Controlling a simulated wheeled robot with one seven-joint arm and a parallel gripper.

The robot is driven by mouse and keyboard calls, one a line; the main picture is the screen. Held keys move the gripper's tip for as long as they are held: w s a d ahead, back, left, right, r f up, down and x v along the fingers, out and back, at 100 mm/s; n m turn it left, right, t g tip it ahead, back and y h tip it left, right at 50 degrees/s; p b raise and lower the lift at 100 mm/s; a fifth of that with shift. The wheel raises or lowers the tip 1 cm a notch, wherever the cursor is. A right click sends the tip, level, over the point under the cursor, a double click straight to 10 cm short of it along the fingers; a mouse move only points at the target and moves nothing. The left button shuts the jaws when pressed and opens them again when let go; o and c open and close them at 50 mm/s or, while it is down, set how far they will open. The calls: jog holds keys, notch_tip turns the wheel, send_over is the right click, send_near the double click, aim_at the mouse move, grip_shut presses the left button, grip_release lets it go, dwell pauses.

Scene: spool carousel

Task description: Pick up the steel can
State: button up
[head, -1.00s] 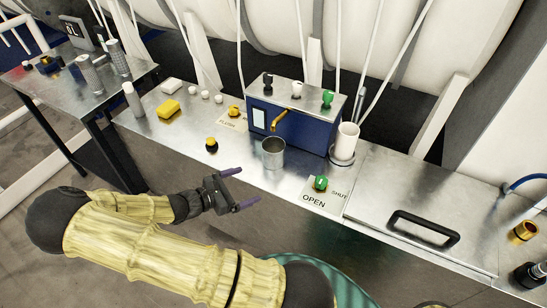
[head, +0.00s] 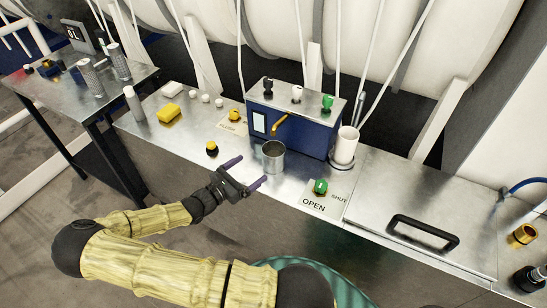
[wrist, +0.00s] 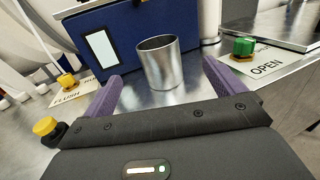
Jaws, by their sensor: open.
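The steel can (head: 273,156) is a small open-topped grey cylinder standing upright on the metal bench, in front of the blue box. It also shows in the wrist view (wrist: 160,66), just beyond my gripper and roughly centred between the two fingers. My gripper (head: 248,173) is open, its purple fingertips pointing at the can from the front left. In the wrist view the purple fingers (wrist: 161,87) are spread wider than the can, one to each side. I cannot tell how far the fingertips reach alongside it.
The blue box (head: 290,122) with a brass tap stands right behind the can. A green knob (head: 320,186) by the OPEN label is to the right, a yellow-topped knob (head: 212,148) to the left. A white cup (head: 346,145) stands behind right. A handled lid (head: 424,232) lies further right.

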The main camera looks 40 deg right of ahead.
aim_at(266, 158)
jog(key=d, duration=0.2)
jog(key=d+p, duration=0.1)
jog(key=d, duration=0.3)
jog(key=shift+w+r, duration=0.1)
jog(key=shift+w, duration=0.15)
jog(key=shift+d, duration=0.45)
jog(key=d+p, duration=0.1)
jog(key=d, duration=0.2)
jog(key=w+d+p, duration=0.1)
jog(key=d, duration=0.1)
jog(key=shift+d+f+p, duration=0.1)
jog(key=shift+f+p, duration=0.1)
jog(key=shift+p, duration=0.1)
jog(key=c, duration=1.2)
